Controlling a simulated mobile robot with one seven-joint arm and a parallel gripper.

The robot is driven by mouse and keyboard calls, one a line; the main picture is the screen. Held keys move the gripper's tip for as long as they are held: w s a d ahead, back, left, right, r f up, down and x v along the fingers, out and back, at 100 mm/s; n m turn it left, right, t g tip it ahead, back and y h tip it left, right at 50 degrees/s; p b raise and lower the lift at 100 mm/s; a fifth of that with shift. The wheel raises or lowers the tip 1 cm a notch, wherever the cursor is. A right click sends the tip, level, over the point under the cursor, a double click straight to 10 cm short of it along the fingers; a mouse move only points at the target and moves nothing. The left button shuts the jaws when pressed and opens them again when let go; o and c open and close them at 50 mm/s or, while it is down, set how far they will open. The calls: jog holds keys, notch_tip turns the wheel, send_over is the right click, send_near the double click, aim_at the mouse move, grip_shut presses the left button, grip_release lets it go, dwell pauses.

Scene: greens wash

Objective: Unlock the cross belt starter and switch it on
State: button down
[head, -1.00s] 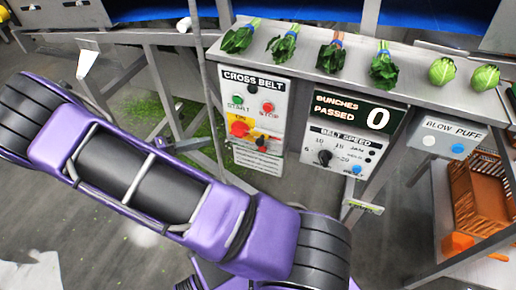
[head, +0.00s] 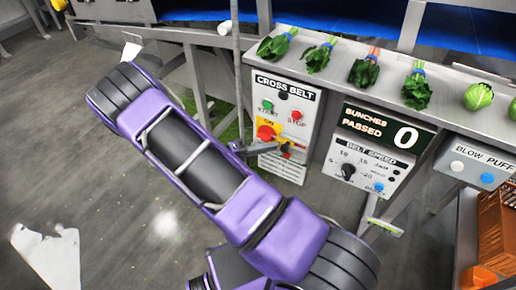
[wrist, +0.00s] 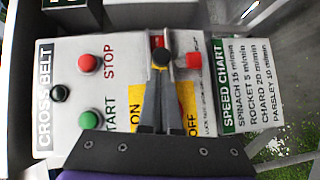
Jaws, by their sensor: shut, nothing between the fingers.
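The cross belt starter panel (head: 306,100) is a white plate with a green START button (head: 267,105), a red STOP button (head: 296,115) and a dark lamp above. Below them a red switch knob (head: 266,132) sits on a yellow ON/OFF plate; it is hidden behind my gripper in the wrist view. My gripper (wrist: 160,68) is shut and empty, in front of the yellow plate (wrist: 188,97). Its tips are at a round black part (wrist: 160,55), with a small red block (wrist: 193,61) beside it. I cannot tell whether these form the lock, or whether the tips touch them.
The belt speed panel (head: 350,155) and bunches counter (head: 384,128) stand right of the starter. The blow puff box (head: 472,166) is farther right. Bunched greens (head: 318,57) lie on the ledge above. A speed chart (wrist: 250,85) is below the switch. Metal frame legs stand left of the panel.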

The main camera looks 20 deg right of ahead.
jog(key=shift+d, duration=0.1)
jog(key=shift+s+d, duration=0.7)
jog(key=shift+s, duration=0.2)
jog(key=shift+s+d, duration=0.7)
jog(key=shift+s, duration=0.2)
